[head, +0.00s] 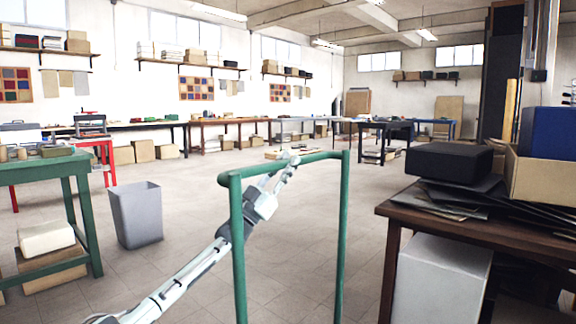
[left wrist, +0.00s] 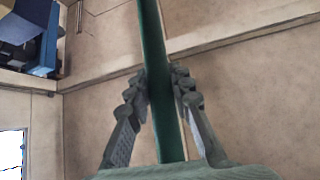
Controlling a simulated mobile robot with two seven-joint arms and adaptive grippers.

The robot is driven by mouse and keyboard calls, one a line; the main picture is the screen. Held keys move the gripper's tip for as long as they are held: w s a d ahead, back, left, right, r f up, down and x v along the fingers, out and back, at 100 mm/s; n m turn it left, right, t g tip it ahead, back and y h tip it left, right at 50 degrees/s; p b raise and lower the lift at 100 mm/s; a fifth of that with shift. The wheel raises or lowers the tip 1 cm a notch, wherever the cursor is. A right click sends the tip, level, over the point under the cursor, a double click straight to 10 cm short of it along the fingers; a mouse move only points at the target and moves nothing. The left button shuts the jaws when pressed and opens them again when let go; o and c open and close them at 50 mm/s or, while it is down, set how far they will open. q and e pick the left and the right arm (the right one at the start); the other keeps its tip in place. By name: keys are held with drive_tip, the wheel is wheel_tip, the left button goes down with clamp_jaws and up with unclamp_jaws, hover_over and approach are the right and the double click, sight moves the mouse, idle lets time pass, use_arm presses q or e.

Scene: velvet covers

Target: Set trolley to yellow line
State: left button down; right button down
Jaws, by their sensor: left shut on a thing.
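The trolley's green tubular handle (head: 238,235) stands upright in the middle of the head view, with a crossbar at the top. The rest of the trolley is below the picture. My left gripper (head: 290,158) is at the crossbar and shut on it. In the left wrist view my left gripper (left wrist: 160,88) has a finger on each side of the green bar (left wrist: 153,45). My right gripper is not in view. No yellow line shows in either view.
A brown table (head: 470,230) with a black box stands close on the right. A grey bin (head: 137,215) and a green table (head: 75,165) are on the left. The tiled floor (head: 200,190) ahead is open, up to the far benches.

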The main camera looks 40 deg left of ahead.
use_arm(q)
drive_tip(key=c, duration=1.3)
unclamp_jaws()
drive_tip(key=v, duration=1.2)
drive_tip(key=shift+s, duration=0.1)
